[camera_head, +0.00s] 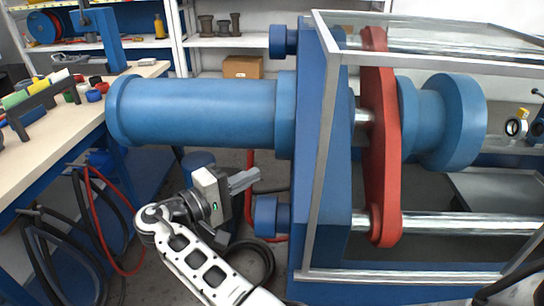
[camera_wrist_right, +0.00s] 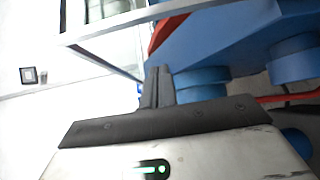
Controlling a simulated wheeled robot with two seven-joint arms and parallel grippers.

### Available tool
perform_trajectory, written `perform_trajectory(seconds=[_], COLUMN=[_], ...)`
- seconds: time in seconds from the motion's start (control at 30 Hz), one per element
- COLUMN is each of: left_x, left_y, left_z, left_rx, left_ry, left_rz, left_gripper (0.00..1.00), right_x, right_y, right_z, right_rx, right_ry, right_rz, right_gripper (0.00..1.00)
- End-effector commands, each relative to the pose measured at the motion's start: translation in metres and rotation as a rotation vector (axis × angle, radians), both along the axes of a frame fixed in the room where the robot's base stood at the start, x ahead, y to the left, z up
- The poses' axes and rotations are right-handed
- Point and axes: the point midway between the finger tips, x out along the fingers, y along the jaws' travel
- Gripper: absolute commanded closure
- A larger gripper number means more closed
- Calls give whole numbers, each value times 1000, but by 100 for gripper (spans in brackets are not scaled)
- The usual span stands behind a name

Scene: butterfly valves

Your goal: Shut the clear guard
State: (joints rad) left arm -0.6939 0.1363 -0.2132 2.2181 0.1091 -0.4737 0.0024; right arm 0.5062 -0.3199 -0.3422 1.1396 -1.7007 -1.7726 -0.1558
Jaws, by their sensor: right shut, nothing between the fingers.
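The clear guard (camera_head: 323,160) is a metal-framed box with see-through panels at the right of the head view. Its upright edge stands in front of the blue end plate, and its panels extend right over the red crosspiece (camera_head: 381,140). Whether it is fully shut cannot be told. Its frame also shows in the right wrist view (camera_wrist_right: 135,18). My right gripper (camera_head: 256,175) is shut and empty, below the blue cylinder and left of the blue plate, apart from the guard. Its fingers are together in the wrist view (camera_wrist_right: 158,72). My left gripper is not in view.
The large blue cylinder (camera_head: 200,112) juts left above my right gripper. A blue boss (camera_head: 270,216) sticks out of the plate close to its right. A workbench (camera_head: 70,125) with small parts stands at left. Hoses (camera_head: 105,225) hang below it, and shelves (camera_head: 215,42) stand behind.

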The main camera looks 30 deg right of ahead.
Motion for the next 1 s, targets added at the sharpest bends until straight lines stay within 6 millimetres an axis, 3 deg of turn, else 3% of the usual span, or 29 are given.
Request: perform_trajectory(seconds=[0.17, 0.5, 0.6, 0.8, 1.0], left_x=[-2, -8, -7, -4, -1], left_y=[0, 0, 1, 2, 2], left_z=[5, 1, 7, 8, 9], left_rx=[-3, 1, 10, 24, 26], left_ry=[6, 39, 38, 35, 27], left_rz=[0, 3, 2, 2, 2], left_gripper=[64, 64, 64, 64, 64], right_x=[5, 22, 12, 3, 1], right_y=[-26, -96, -110, -125, -128], right_z=[2, 2, 2, 1, 0], right_rx=[-3, -2, 0, 1, 1], right_ry=[0, 1, 1, 0, 0], right_rz=[-5, -3, -2, 0, 0], right_gripper=[100, 100, 100, 100, 100])
